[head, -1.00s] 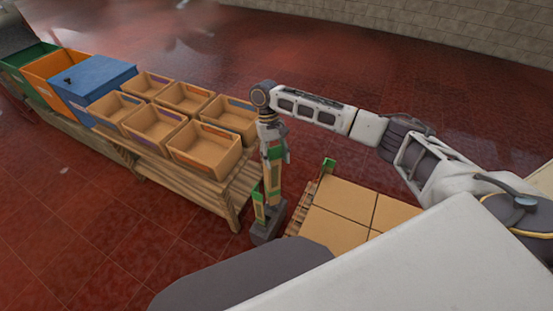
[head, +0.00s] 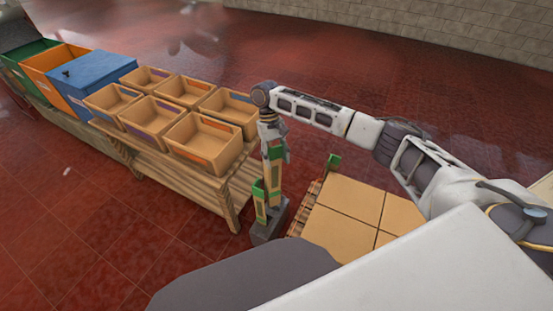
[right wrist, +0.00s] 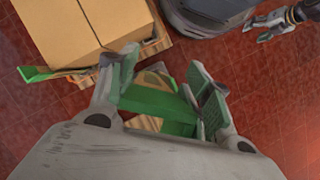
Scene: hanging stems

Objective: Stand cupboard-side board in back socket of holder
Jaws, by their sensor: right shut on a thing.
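My right gripper (head: 275,148) points down and is shut on the upper, green part of a tan board (head: 273,173). In the right wrist view, the fingers (right wrist: 168,92) close on a green part of the board (right wrist: 160,103). The held board hangs roughly upright over the grey holder (head: 262,236). A second green-and-tan board (head: 260,203) stands in the holder, in front and to the left. I cannot tell whether the held board's lower end is in the back socket. My left gripper (right wrist: 266,27) shows small and looks open and empty.
A wooden bench (head: 215,192) with several open crates (head: 198,140), a blue bin (head: 92,75) and other bins stands left of the holder. A pallet of cartons (head: 345,205) stands close on the right, with a green-ended piece (head: 333,163) at its corner. Red floor lies beyond.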

